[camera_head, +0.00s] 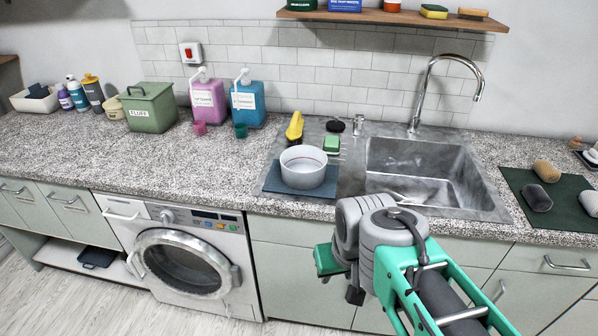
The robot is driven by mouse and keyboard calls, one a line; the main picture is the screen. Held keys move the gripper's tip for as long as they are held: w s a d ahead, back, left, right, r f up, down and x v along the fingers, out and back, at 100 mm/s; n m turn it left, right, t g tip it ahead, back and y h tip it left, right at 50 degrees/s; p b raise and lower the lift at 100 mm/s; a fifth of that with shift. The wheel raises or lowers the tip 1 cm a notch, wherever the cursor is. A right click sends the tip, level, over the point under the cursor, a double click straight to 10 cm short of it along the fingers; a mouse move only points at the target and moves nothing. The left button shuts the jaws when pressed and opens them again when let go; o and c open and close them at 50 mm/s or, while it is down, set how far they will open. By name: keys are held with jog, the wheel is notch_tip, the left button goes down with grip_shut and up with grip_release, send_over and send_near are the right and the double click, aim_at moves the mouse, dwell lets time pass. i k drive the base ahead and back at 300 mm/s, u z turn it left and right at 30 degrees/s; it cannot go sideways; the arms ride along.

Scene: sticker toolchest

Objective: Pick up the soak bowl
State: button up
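A round white-grey bowl (303,172), which I take to be the soak bowl, stands upright on a dark blue mat (275,183) on the drainboard left of the sink. A thin reddish line shows on its inner wall. My gripper (340,274) hangs in front of the counter, below and a little right of the bowl, apart from it. My wrist partly hides it, and I cannot make out whether its fingers are open or shut. I see nothing held in it.
The steel sink (425,175) with its tall faucet (430,85) is right of the bowl. Pink (208,101) and blue (248,103) dispensers stand back left. The counter left of the mat is clear.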

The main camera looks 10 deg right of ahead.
aim_at(304, 167)
jog(key=z, duration=1.6)
jog(key=i, duration=0.9)
jog(key=u, duration=4.25)
